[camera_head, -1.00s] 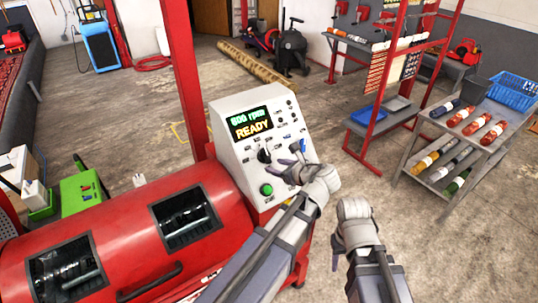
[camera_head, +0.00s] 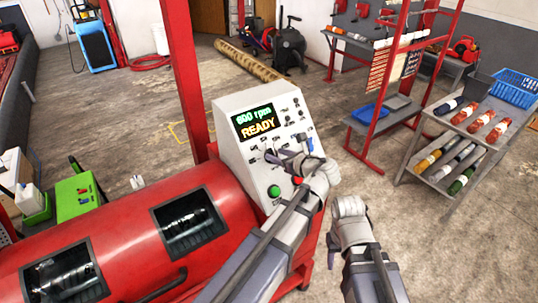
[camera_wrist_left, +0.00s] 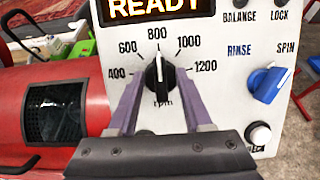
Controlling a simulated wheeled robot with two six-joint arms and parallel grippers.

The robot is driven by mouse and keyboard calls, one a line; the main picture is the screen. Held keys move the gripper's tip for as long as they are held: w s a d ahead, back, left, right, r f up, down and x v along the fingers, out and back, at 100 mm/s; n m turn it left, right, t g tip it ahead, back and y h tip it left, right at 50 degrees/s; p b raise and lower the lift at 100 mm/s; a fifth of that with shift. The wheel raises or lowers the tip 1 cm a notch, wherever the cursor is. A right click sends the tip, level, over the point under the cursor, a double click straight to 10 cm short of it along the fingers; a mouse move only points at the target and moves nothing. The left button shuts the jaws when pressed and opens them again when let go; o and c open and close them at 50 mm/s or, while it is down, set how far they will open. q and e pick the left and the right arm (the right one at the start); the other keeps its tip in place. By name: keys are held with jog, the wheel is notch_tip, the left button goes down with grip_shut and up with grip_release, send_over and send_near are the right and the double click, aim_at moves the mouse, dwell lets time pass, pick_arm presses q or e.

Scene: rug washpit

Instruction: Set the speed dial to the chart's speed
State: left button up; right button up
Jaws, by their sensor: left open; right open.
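The black speed dial (camera_wrist_left: 158,76) is on the white control panel (camera_wrist_left: 228,50) in the left wrist view. Its white pointer mark points up at 800 on a scale from 400 to 1200 rpm. My left gripper (camera_wrist_left: 160,88) is open, with one finger on each side of the dial; I cannot tell whether they touch it. In the head view my left gripper (camera_head: 280,158) covers the dial. The display (camera_head: 256,123) reads READY below a blurred rpm figure. My right gripper (camera_head: 334,250) is open and empty, right of the panel. I cannot make out a speed chart.
A blue rinse/spin knob (camera_wrist_left: 267,84) sits right of the dial, above a white button (camera_wrist_left: 260,133). A green button (camera_head: 274,191) is low on the panel. The red machine drum (camera_head: 120,240) lies left. A cart (camera_head: 450,150) with coloured rolls stands right.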

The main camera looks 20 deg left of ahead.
pick_arm(q)
jog(key=shift+w+a+f, duration=0.2)
jog(key=shift+w+a, duration=0.1)
jog(key=shift+a, duration=0.05)
jog(key=shift+s+d+r, duration=0.1)
grip_shut()
dwell(0.3)
